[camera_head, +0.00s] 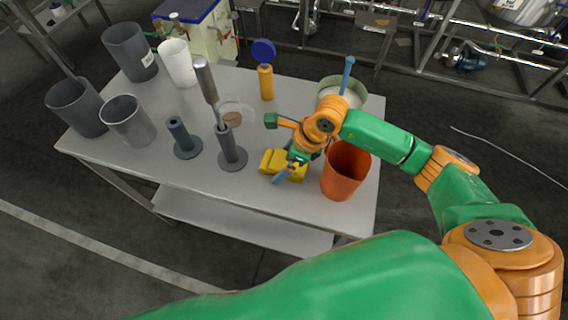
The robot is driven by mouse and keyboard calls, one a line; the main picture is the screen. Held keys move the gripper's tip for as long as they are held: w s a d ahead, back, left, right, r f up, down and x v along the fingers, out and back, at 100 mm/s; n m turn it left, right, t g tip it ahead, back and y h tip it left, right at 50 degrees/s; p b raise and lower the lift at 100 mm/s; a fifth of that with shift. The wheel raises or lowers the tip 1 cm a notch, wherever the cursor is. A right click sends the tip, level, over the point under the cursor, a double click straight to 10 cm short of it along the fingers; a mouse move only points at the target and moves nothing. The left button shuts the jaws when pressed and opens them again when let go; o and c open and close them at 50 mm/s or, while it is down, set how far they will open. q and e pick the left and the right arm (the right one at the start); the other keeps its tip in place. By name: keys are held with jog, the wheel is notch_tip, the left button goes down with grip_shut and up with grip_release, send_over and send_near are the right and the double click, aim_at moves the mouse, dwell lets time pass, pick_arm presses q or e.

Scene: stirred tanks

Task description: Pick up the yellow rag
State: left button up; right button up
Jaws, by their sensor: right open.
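The yellow rag (268,161) lies folded or bunched on the grey table, left of the orange bucket. My right gripper (284,174) reaches down over the rag from above. Its blue fingers are at the rag's front right part and hide some of it. The gripper is open. Whether the fingers touch the rag cannot be told from this view. My left gripper is not in view.
The orange bucket (343,183) stands close right of the gripper. A pale green pot (358,99) is behind. Two dark stands (232,157) (185,148) and several grey and white containers (128,122) fill the left. An orange-handled tool (266,84) stands at the back.

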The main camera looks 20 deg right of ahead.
aim_at(277, 161)
jog(key=c, duration=1.3)
jog(key=shift+r+p, duration=0.5)
jog(key=shift+c, duration=0.2)
notch_tip(277, 161, up, 3)
jog(key=shift+f+b, duration=0.15)
jog(key=shift+b, duration=1)
jog(key=s+a+r+b, duration=0.1)
jog(key=s+a+r, duration=0.6)
jog(key=s, duration=0.5)
notch_tip(277, 161, up, 3)
jog(key=shift+f+b, duration=0.1)
jog(key=shift+b, duration=0.3)
